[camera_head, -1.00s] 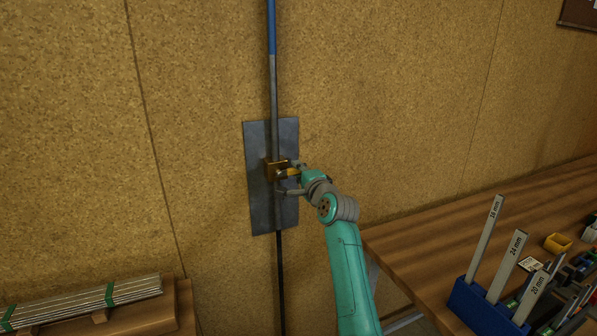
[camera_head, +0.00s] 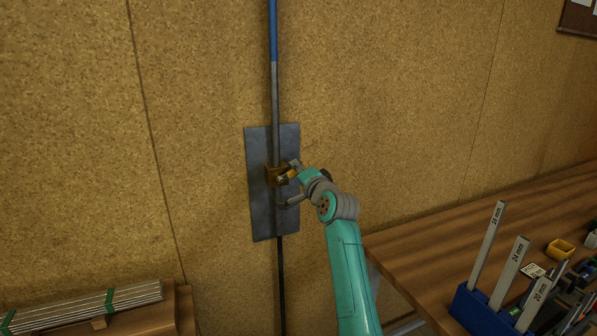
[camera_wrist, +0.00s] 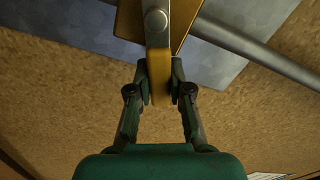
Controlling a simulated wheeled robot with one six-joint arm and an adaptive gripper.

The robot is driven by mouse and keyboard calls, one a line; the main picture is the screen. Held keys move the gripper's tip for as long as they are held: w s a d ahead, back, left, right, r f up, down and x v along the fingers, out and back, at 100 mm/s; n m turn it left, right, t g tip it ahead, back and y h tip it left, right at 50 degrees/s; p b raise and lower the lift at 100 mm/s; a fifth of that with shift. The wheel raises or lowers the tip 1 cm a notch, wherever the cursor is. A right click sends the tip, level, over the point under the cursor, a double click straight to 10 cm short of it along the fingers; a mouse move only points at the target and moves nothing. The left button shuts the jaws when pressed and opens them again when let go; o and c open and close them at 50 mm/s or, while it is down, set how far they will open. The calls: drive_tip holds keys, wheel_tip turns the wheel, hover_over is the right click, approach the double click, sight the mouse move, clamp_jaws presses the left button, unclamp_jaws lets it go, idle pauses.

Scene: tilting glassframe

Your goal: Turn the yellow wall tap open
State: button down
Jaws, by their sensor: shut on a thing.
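The wall tap has a brass-yellow body (camera_head: 272,175) on a vertical pipe in front of a grey metal plate (camera_head: 262,216) on the wall. Its yellow lever (camera_wrist: 161,92) runs down from a round pale bolt (camera_wrist: 156,20) in the wrist view. My gripper (camera_wrist: 160,75) is shut on this lever, one finger on each side of it. In the head view my gripper (camera_head: 291,184) reaches the tap from the right, and its fingers partly hide the lever.
A bundle of metal rods (camera_head: 75,308) lies on a wooden surface at the lower left. The wall around the plate is clear.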

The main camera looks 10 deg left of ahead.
drive_tip(key=c, duration=1)
unclamp_jaws()
drive_tip(key=shift+f, duration=0.1)
drive_tip(key=shift+c, duration=0.2)
drive_tip(key=v, duration=1.2)
